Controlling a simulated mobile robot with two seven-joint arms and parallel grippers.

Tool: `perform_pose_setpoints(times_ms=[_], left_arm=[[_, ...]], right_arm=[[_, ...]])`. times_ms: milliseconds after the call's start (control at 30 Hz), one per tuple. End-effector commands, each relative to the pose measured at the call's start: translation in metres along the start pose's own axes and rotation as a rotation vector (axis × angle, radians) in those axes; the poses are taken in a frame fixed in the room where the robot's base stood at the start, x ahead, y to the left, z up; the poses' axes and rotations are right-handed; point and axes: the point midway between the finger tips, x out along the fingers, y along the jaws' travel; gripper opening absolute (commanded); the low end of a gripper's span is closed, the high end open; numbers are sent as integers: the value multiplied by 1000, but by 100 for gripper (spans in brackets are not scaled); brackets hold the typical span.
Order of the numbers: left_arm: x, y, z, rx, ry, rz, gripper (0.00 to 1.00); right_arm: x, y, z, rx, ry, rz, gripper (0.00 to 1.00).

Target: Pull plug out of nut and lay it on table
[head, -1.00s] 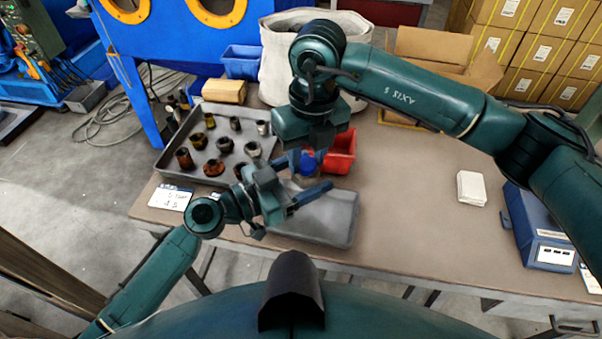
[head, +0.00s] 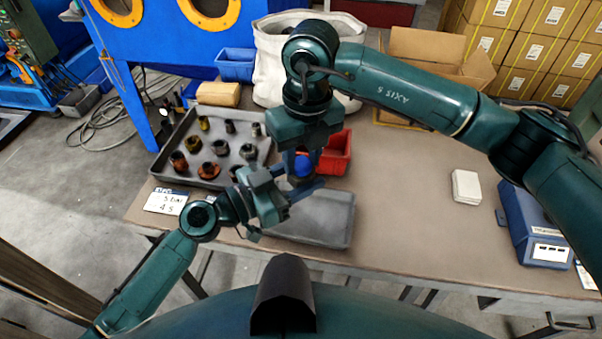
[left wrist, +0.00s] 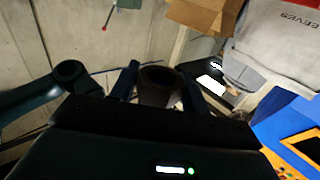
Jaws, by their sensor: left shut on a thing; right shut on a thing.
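The blue plug (head: 303,166) shows as a rounded blue top below my right gripper (head: 303,160), which points down and is shut on it. My left gripper (head: 303,182) comes in from the left, just below the plug, and is shut on the nut. In the head view the nut is mostly hidden by the fingers and the plug. In the left wrist view the nut (left wrist: 160,85) shows as a dark, round, brownish-grey piece between my left fingers. I cannot tell how deep the plug sits in the nut. Both are held above the table (head: 405,215).
An empty grey tray (head: 330,230) lies below the grippers. A metal tray (head: 165,160) with several nuts stands left. A red bin (head: 340,150) is close behind the right gripper. A white block (head: 466,187) and blue scale (head: 535,225) stand right. The table's middle right is clear.

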Motion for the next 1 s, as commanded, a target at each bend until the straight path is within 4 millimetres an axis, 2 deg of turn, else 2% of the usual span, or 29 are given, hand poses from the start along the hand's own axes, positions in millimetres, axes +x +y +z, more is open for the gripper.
perform_pose_setpoints(times_ms=[133,167,1000], left_arm=[[-1,-2,2,0,-4,-5,5],[-1,-2,2,0,-4,-5,0],[0,-1,1,0,-1,-2,0]], right_arm=[[-8,1,0,-1,0,1,10],[-9,1,0,-1,-1,1,10],[-42,2,2,0,0,0,10]])
